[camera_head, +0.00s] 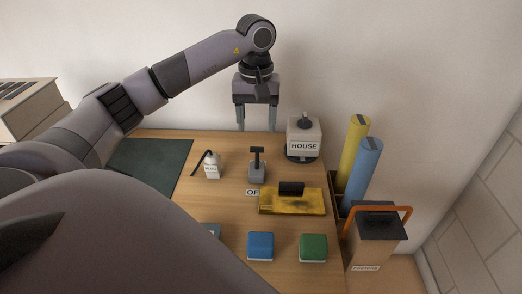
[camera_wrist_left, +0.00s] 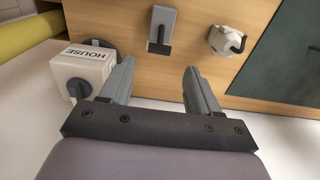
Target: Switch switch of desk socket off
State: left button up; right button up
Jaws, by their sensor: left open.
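My left gripper (camera_head: 256,128) hangs fingers-down behind the desk's back edge, open with nothing between its fingers; it also shows in the left wrist view (camera_wrist_left: 158,70). In front of it stands a grey block with a dark T-shaped lever (camera_head: 257,170), also in the wrist view (camera_wrist_left: 161,30). A white box labelled HOUSE with a dark knob (camera_head: 304,134) stands just right of the gripper, and in the wrist view (camera_wrist_left: 84,68) it is near one finger. No label I can read names the desk socket, and I cannot tell its switch's position. My right gripper is out of view.
A white faceted object with a dark hook (camera_head: 212,166) stands left of the lever. A yellow plate with a black handle (camera_head: 292,200), a blue block (camera_head: 260,246) and a green block (camera_head: 313,247) lie nearer. Yellow (camera_head: 354,150) and blue rolls (camera_head: 362,175) stand at right. The wall is close behind.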

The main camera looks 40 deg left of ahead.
aim_at(257, 149)
pick_arm(q)
notch_tip(257, 149, down, 2)
jog(key=shift+b, duration=0.3)
notch_tip(257, 149, down, 6)
jog(key=shift+r, duration=0.25)
jog(key=shift+f, duration=0.6)
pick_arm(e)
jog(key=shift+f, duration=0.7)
pick_arm(q)
jog(key=c, duration=1)
jog(key=shift+c, duration=0.2)
